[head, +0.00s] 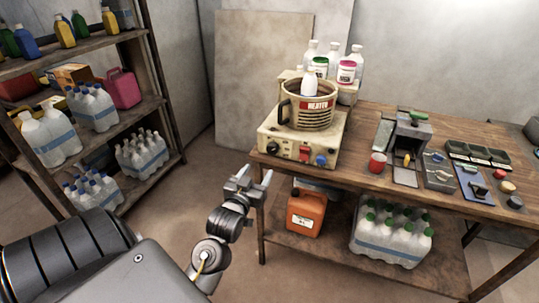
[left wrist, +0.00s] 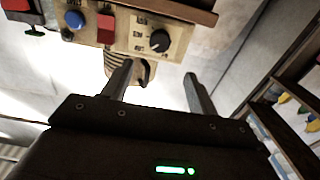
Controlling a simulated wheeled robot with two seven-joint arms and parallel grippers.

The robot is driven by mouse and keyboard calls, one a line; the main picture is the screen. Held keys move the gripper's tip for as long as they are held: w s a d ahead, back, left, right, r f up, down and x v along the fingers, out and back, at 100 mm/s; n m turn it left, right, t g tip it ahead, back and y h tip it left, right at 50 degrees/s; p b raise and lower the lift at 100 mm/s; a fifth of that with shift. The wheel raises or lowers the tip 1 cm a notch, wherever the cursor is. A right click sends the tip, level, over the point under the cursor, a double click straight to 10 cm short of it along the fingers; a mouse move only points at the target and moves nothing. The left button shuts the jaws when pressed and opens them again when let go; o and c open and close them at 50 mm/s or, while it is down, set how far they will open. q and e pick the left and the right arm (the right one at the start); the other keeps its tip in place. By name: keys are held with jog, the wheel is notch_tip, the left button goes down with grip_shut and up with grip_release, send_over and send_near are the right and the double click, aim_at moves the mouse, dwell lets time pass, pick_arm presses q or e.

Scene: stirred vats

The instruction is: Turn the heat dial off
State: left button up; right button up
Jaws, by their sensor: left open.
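The heat dial is a round black knob (head: 272,146) at the left end of the front panel of a cream heater base (head: 298,137). In the left wrist view, which looks upside down, the black dial (left wrist: 159,41) shows a light pointer mark and markings around it. My left gripper (head: 256,175) is open and empty, in front of and below the dial, apart from it. Its two fingers (left wrist: 157,78) also show in the left wrist view, with the dial beyond their tips. My right gripper is in neither view.
A red switch (head: 304,153) and a blue button (head: 320,159) sit right of the dial. A pot (head: 307,115) labelled HEATTO stands on the heater. An orange canister (head: 306,214) is below. A shelf with bottles is left.

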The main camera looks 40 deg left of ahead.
aim_at(271, 150)
pick_arm(q)
jog(key=p+x, duration=0.1)
jog(key=x, duration=0.9)
jog(key=shift+w+a, duration=0.2)
jog(key=shift+w, duration=0.2)
jog(key=shift+c, duration=0.3)
